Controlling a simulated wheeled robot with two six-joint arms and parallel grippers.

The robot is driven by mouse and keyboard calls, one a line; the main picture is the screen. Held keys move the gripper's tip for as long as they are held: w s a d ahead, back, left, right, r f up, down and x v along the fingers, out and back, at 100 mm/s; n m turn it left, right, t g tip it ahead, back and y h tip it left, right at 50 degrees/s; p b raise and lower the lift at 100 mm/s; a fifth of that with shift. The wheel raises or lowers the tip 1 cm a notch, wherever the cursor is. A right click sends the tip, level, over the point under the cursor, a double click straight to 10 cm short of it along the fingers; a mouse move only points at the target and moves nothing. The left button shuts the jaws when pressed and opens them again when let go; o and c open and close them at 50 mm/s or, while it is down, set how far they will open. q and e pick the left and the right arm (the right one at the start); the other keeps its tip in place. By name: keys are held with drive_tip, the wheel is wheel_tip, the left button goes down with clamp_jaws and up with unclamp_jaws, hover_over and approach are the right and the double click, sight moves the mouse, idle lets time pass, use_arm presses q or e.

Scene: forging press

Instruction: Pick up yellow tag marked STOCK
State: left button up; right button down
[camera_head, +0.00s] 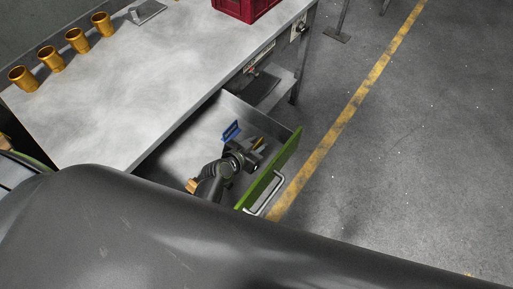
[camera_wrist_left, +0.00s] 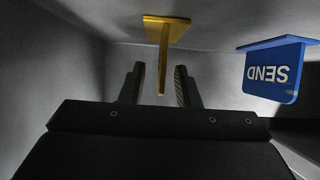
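The yellow tag (camera_wrist_left: 167,32) stands in the open drawer; its flat base and thin upright plate show edge-on in the left wrist view, so no lettering is readable. A small part of it (camera_head: 258,143) shows past my gripper in the head view. My left gripper (camera_head: 241,158) is down inside the drawer. In the left wrist view its two fingers (camera_wrist_left: 159,88) are open, one on each side of the yellow plate, with gaps visible. A blue tag marked SEND (camera_wrist_left: 273,74) stands to the right; it also shows in the head view (camera_head: 231,131). My right gripper is not in view.
The drawer's green front (camera_head: 283,165) with a metal handle (camera_head: 266,195) is close beside my gripper. The grey workbench (camera_head: 140,90) carries several gold cups (camera_head: 78,40) and a red crate (camera_head: 238,8). A small orange-brown item (camera_head: 191,185) shows beside my wrist.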

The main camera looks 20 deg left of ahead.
use_arm(q)
drive_tip(key=shift+c, duration=0.4)
clamp_jaws()
drive_tip(key=shift+r, duration=0.1)
